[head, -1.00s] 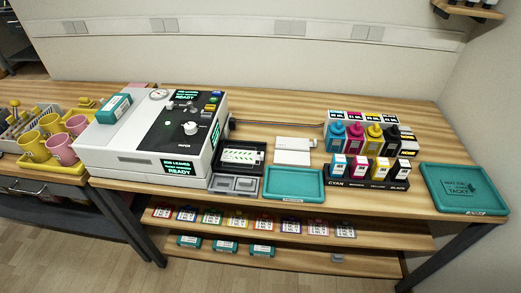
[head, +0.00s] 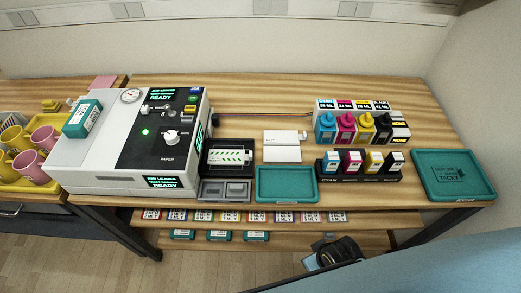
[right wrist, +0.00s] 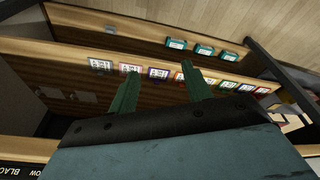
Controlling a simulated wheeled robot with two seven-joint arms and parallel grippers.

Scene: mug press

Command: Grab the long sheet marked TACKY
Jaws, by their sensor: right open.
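A teal tray (head: 478,192) at the right end of the bench, in the head view, carries dark lettering in which TACKY can be read. I cannot tell a separate sheet on it. Small cards with coloured borders (head: 220,216) lie in a row on the upper shelf under the bench; their print is too small to read. The cards also show in the right wrist view (right wrist: 158,73). My right gripper (right wrist: 160,70) is open and empty, its two green fingers pointing towards the shelves, apart from the cards. My left gripper is not in view.
Teal boxes (head: 220,235) lie on the lower shelf. On the bench stand a white press (head: 100,170), ink bottles (head: 346,131), a cartridge rack (head: 340,175) and an empty teal tray (head: 285,199). Pink and yellow mugs (head: 30,166) stand at left. Bench space behind the bottles is clear.

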